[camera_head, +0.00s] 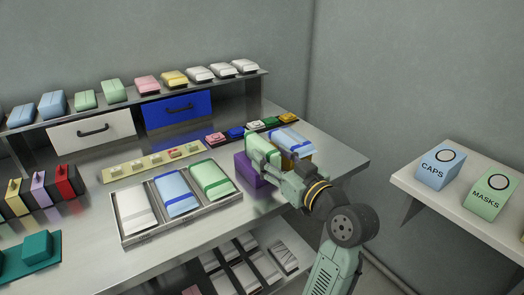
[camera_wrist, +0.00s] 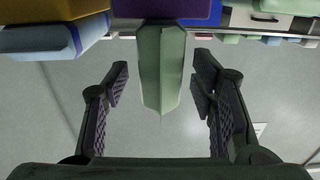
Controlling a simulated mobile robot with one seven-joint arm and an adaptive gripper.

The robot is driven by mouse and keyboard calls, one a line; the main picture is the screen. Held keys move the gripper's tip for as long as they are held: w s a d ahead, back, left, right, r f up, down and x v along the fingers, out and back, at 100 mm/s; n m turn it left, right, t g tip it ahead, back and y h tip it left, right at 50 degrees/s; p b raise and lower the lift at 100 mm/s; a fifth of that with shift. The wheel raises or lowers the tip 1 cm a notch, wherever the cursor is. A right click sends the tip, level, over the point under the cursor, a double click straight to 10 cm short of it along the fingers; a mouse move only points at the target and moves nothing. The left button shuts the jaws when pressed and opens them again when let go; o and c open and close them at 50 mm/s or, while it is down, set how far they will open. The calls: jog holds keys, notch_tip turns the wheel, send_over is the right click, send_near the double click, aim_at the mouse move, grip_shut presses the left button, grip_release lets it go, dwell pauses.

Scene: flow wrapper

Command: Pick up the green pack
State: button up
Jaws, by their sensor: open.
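A green pack (camera_head: 261,147) stands on a purple block (camera_head: 249,171) on the right part of the counter. In the wrist view the green pack (camera_wrist: 161,65) sticks out below the purple block (camera_wrist: 165,9) and lies between my two fingers. My gripper (camera_head: 279,164) is at the pack in the head view and hides part of it. In the wrist view my gripper (camera_wrist: 160,88) is open, with a visible gap on both sides of the pack. Another green pack (camera_head: 207,176) lies in the right compartment of a grey tray (camera_head: 180,227).
A blue pack (camera_head: 292,139) on a yellow block (camera_head: 297,164) stands close beside my gripper. Packs line a raised shelf (camera_head: 140,99) behind. A side shelf (camera_head: 450,180) at right holds caps and masks boxes. The counter's right corner is clear.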

jog(key=x, duration=0.3)
jog(key=p+x, duration=0.1)
jog(key=shift+w+a+f, duration=0.1)
jog(key=shift+f, duration=0.2)
jog(key=shift+c, duration=0.2)
grip_shut()
